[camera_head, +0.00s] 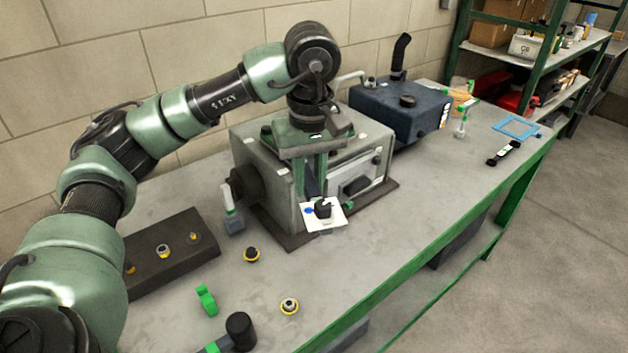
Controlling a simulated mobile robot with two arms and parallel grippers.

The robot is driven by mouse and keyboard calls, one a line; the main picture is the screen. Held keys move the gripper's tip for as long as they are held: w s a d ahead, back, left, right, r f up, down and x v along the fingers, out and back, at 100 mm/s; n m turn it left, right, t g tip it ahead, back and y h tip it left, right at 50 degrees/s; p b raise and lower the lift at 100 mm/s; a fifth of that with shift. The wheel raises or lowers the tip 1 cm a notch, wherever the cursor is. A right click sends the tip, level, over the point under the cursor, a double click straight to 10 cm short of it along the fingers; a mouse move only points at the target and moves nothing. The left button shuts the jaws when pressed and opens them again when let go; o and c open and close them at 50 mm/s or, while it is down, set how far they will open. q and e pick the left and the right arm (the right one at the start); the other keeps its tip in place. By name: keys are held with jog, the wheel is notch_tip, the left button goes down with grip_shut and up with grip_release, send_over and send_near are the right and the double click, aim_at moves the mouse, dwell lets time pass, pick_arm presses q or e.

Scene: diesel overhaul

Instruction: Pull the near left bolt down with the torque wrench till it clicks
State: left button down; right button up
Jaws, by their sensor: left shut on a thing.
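My left gripper (313,180) reaches down in front of the grey engine block (268,177). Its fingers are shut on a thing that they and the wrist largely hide. A white square piece with a black knob and a blue spot (334,219) shows right at the fingertips. I cannot tell whether this is part of the held thing. I cannot make out a torque wrench for certain. The near left bolt cannot be picked out on the block either. My right gripper is not in view.
The block stands on a dark base plate (295,241) on the grey bench (375,268). A dark tray with small fittings (205,254), a green clip (207,300) and a black-headed mallet (240,331) lie nearer. A dark blue tank (415,121) stands behind right.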

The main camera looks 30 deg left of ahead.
pick_arm(q)
jog(key=shift+s+a+r, duration=0.1)
jog(key=shift+a, duration=0.05)
jog(key=shift+s+r+p, duration=0.1)
jog(key=shift+r+p, duration=0.75)
jog(key=shift+r, duration=0.9)
notch_tip(320, 180, up, 6)
jog(key=p, duration=0.5)
jog(key=shift+r+p, duration=0.1)
jog(key=shift+p, duration=0.3)
